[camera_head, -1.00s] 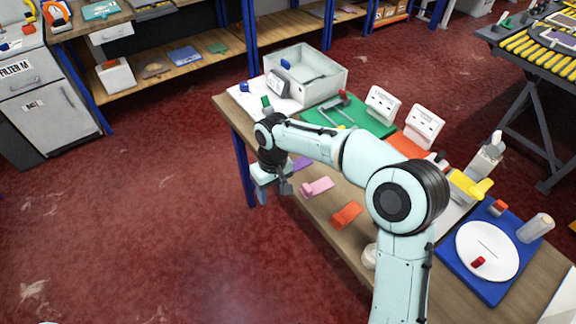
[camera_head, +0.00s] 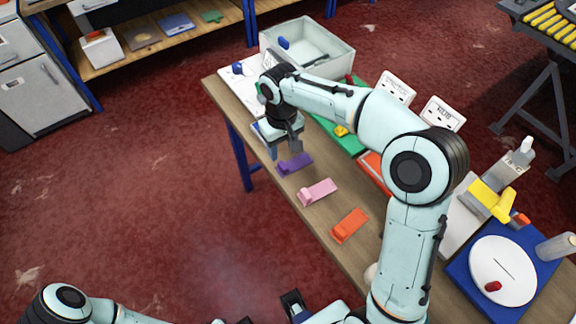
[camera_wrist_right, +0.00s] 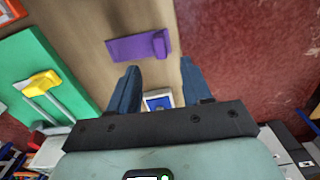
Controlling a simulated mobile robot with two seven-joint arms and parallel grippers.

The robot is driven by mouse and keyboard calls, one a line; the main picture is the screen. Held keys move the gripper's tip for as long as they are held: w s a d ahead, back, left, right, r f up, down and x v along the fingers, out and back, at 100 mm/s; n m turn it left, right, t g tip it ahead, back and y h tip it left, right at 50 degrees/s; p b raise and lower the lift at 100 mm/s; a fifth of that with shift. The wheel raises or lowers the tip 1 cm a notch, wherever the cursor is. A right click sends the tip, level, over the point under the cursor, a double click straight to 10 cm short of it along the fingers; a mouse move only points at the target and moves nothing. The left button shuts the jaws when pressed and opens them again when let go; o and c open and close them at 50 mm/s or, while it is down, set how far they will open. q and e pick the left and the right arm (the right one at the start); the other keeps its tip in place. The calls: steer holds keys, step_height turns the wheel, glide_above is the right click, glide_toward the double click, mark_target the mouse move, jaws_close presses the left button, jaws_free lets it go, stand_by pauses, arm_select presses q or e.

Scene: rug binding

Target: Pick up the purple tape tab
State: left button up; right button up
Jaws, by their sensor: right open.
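The purple tape tab (camera_head: 294,164) lies on the wooden table near its left edge. It has a flat strip and a raised block at one end. In the right wrist view the tab (camera_wrist_right: 138,47) lies ahead of the fingertips, its block in line with the gap between them. My right gripper (camera_head: 283,148) is open and empty, above the table just beyond the purple tab in the head view. Its two blue fingers (camera_wrist_right: 160,84) are apart and not touching the tab.
A pink tab (camera_head: 318,192) and an orange tab (camera_head: 349,226) lie along the same table edge. A green mat (camera_wrist_right: 42,75) with a yellow-handled tool (camera_wrist_right: 38,85) is beside the purple tab. A grey bin (camera_head: 330,62) stands at the far end.

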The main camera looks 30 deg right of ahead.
mark_target(283, 165)
steer(key=shift+w+f, duration=0.1)
steer(key=shift+f, duration=0.8)
steer(key=shift+f+b, duration=0.3)
steer(key=shift+f, duration=2.35)
jaws_close()
